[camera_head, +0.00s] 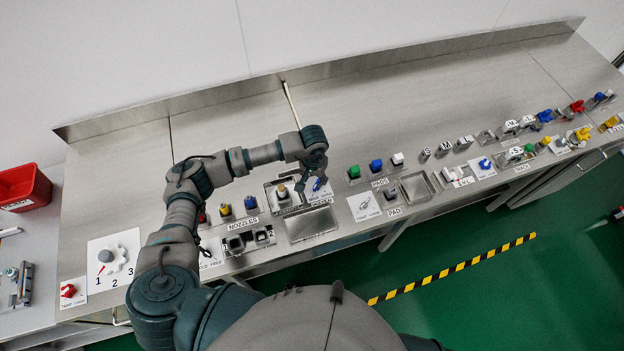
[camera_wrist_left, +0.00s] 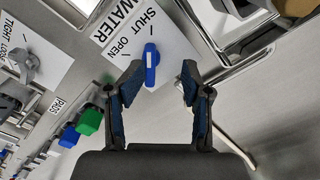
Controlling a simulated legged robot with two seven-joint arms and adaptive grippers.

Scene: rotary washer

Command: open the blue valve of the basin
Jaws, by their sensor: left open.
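The blue valve (camera_head: 318,184) is a small blue lever on a white plate, mostly covered by my gripper in the head view. In the left wrist view the blue valve (camera_wrist_left: 151,66) stands by a plate marked WATER, SHUT and OPEN. My left gripper (camera_head: 314,172) is above it, and in the left wrist view the gripper (camera_wrist_left: 161,76) is open, with the lever between its fingertips, closer to the left finger. I cannot tell whether they touch. The basin (camera_head: 312,226) is a shallow metal recess in front of the valve. My right gripper is out of view.
Green, blue and white pads (camera_head: 376,167) stand right of the valve. A nozzles row (camera_head: 238,207) and a two-slot holder (camera_head: 249,241) are to the left. A key-like lever sits on a white plate (camera_head: 364,206). The steel bench behind (camera_head: 420,100) is clear.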

